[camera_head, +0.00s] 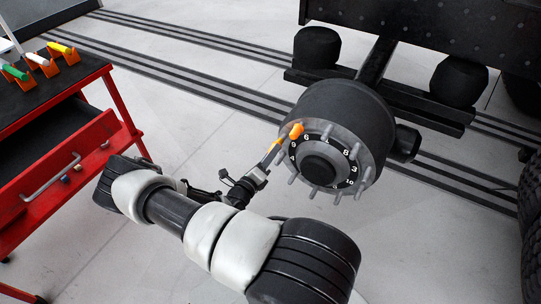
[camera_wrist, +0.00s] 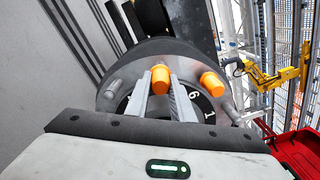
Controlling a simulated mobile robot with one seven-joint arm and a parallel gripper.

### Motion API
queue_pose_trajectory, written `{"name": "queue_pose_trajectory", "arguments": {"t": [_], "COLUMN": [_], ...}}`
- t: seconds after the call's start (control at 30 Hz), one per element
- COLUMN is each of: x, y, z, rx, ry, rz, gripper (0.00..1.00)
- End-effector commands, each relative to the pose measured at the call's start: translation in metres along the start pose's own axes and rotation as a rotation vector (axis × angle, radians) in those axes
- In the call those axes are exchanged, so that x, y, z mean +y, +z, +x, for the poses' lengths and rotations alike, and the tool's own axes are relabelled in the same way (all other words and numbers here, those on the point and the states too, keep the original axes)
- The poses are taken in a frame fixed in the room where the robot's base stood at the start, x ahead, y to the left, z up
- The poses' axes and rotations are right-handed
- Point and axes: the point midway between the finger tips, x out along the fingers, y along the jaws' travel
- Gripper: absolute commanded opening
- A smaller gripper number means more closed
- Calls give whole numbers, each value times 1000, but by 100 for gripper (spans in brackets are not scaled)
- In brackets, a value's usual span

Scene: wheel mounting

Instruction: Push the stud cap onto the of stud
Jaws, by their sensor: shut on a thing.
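An orange stud cap (camera_wrist: 160,80) is between the two fingertips of my gripper (camera_wrist: 162,93), in the middle of the wrist view. My gripper is shut on it. In the head view my gripper (camera_head: 276,147) reaches the upper left rim of the wheel hub (camera_head: 345,115), with a little orange showing at its fingers. A second orange cap (camera_wrist: 211,83) sits on a stud to the right in the wrist view. It also shows in the head view (camera_head: 296,130). Whether the held cap touches or covers a stud, I cannot tell.
Several bare grey studs (camera_head: 355,152) ring the numbered hub face. A red tool cart (camera_head: 85,150) stands at the left, with green, white and yellow items (camera_head: 38,60) on top. Black tyres (camera_head: 530,200) are at the right edge. The floor between cart and hub is open.

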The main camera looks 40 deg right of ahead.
Motion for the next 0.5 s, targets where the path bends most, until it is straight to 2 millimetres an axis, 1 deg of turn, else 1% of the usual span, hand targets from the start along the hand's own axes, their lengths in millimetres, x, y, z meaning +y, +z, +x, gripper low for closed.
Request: {"name": "queue_pose_trajectory", "arguments": {"t": [0.5], "x": [0], "y": [-1], "z": [16], "rx": [1], "ry": [0], "rz": [-1], "gripper": [0]}}
